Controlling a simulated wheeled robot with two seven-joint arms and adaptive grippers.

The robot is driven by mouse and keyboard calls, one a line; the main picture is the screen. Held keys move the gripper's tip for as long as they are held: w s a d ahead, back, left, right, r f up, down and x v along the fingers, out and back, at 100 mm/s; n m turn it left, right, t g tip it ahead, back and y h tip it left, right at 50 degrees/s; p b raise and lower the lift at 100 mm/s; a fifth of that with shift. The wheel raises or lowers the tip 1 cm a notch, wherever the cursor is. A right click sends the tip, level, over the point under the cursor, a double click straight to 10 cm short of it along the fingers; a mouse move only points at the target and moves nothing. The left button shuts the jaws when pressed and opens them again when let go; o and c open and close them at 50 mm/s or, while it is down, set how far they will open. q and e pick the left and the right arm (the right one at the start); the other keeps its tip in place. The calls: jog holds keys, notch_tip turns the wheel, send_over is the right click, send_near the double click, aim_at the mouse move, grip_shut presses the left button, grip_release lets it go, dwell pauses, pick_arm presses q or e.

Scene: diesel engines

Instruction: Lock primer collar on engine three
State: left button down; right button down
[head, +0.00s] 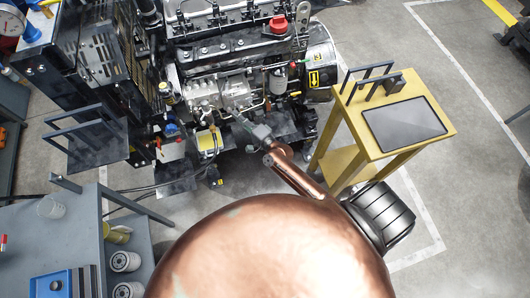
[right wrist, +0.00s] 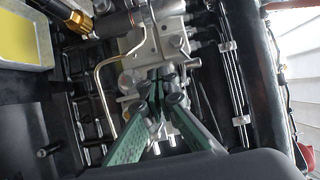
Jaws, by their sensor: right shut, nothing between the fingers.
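The diesel engine (head: 225,60) fills the top middle of the head view. My right gripper (head: 243,118) is at the engine's near side, by a light metal pump block (head: 228,94). In the right wrist view, the green fingers of the right gripper (right wrist: 165,92) are shut and empty, with tips in front of the pump block (right wrist: 150,45). A knurled brass piece (right wrist: 80,22) on a grey cylinder (right wrist: 112,24) lies up and left of the fingertips, apart from them. I cannot tell for sure which part is the primer collar. My left gripper is out of view.
A yellow stand (head: 440,110) with a dark screen is right of the engine. A yellow-topped tray (head: 208,142) sits left of my right gripper. A grey bench (head: 60,235) with filters is at lower left. Thin metal pipes (right wrist: 100,85) run close to the fingers.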

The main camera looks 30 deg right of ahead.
jog(key=s+d+f+n+g+h+p, duration=0.1)
jog(key=s+d+f+n+g+p, duration=0.1)
jog(key=s+f, duration=0.4)
jog(key=s+d+f+n+g+h+p, duration=0.1)
jog(key=s+d+f+n+g+p, duration=0.1)
jog(key=s+f, duration=0.5)
jog(key=shift+s+d+f+n+g, duration=0.25)
jog(key=shift+d+f+n+g, duration=0.35)
jog(key=shift+f, duration=2.4)
jog(key=shift+d, duration=0.1)
jog(key=s+d+f+n+g+h, duration=0.1)
jog(key=s+f+n+g, duration=0.2)
jog(key=s+f, duration=0.65)
jog(key=s+d+f+n+g, duration=0.2)
jog(key=s+f, duration=0.7)
jog(key=s, duration=0.1)
jog(key=s+f+n+g, duration=0.3)
jog(key=s+f, duration=0.1)
jog(key=s, duration=1)
jog(key=s+f+n+g+h, duration=0.1)
jog(key=s+f+n+g, duration=0.2)
jog(key=s, duration=1.2)
notch_tip(320, 180, down, 3)
jog(key=shift+s+d+r+n+g, duration=0.15)
jog(key=shift+d+r+n+g, duration=0.1)
jog(key=shift+n+g, duration=0.15)
